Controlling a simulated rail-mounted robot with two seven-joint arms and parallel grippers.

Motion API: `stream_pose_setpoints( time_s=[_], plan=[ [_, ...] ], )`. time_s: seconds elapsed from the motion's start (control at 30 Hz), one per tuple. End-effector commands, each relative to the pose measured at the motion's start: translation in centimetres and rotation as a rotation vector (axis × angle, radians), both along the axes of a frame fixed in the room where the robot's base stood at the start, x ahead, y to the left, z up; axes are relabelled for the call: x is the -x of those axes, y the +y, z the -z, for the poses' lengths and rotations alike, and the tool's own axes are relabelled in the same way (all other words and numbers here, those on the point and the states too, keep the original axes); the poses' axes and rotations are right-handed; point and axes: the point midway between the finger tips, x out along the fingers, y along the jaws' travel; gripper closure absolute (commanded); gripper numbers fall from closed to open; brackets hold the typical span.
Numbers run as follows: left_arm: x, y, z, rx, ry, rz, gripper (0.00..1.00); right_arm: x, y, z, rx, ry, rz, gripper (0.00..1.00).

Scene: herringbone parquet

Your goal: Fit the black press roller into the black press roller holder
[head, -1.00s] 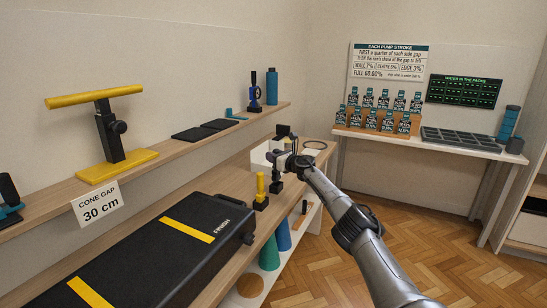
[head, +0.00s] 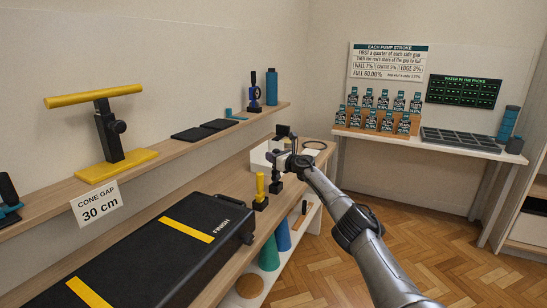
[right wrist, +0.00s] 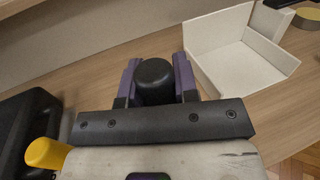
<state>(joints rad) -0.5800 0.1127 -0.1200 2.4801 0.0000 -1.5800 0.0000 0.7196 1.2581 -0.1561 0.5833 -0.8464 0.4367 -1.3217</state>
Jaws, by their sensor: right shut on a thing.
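My right gripper (head: 276,170) is over the wooden bench, beside an upright yellow roller (head: 260,187) in a black base. In the right wrist view its purple fingers (right wrist: 156,80) are shut on the sides of the black press roller (right wrist: 155,78), whose rounded top faces the camera. In the head view a small dark block (head: 276,186) shows right under the gripper. I cannot tell whether it is the roller's lower end or the black press roller holder, or whether the roller sits in a holder. My left gripper is not in view.
A white open box (right wrist: 240,55) stands close to the gripper on the bench. A black case (head: 165,250) with yellow stripes lies at the front left. A shelf (head: 180,148) along the wall carries a yellow T-shaped stand (head: 112,135) and a blue bottle (head: 271,88).

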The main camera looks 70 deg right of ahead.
Motion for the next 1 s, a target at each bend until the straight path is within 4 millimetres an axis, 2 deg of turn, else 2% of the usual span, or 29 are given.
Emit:
stream_pose_setpoints(
  time_s=[1.0],
  plan=[
    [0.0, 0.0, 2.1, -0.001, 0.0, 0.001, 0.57, 0.0, 0.0, 2.2, 0.0, 0.0, 0.0, 0.99]
  ],
)
